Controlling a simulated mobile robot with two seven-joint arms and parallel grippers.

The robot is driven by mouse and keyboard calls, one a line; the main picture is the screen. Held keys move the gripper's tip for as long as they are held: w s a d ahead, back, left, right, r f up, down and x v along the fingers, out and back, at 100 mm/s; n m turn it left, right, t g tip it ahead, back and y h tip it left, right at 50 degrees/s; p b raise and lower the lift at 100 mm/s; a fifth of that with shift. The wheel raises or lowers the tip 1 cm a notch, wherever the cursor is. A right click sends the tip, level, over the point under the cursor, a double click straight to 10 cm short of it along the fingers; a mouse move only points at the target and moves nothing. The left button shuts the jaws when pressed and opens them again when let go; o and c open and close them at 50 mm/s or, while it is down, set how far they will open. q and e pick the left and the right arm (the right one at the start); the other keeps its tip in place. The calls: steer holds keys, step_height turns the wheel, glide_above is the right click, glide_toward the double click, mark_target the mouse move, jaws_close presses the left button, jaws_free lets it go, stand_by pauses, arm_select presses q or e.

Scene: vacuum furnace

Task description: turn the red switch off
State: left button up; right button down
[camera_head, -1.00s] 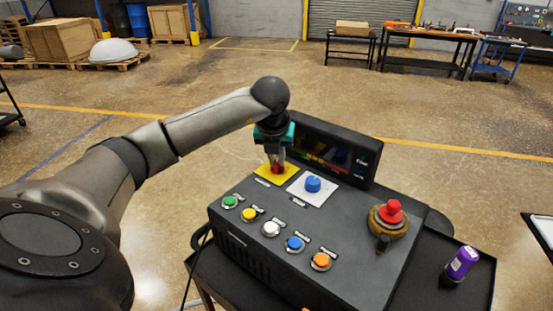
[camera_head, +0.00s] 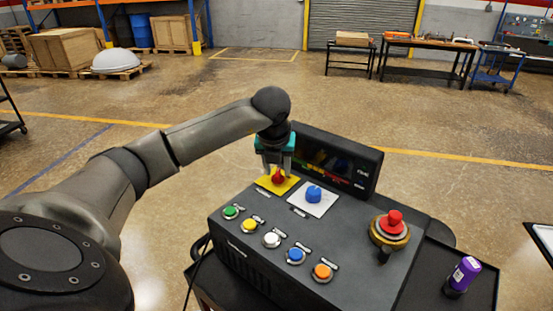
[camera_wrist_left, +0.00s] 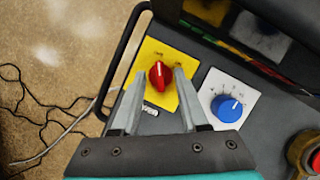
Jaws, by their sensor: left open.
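The red switch (camera_head: 278,177) is a small knob on a yellow plate (camera_head: 264,183) at the back left of the dark control box (camera_head: 330,232). My left gripper (camera_head: 276,172) is open, pointing down just above the red switch. In the left wrist view the red switch (camera_wrist_left: 159,75) shows just beyond and between the two fingertips, and the fingers look clear of it. Its white marker line points up and slightly left. My right gripper is not in view.
A blue knob (camera_head: 314,194) on a white plate sits right beside the yellow plate. Several coloured buttons line the front. A red mushroom button (camera_head: 394,217) is at the right. A dark screen (camera_head: 337,160) rises behind. A purple bottle (camera_head: 463,273) stands on the tray.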

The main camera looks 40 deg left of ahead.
arm_select(q)
steer(key=b+v, duration=0.1)
steer(key=v, duration=1.4)
steer(key=shift+a, duration=0.1)
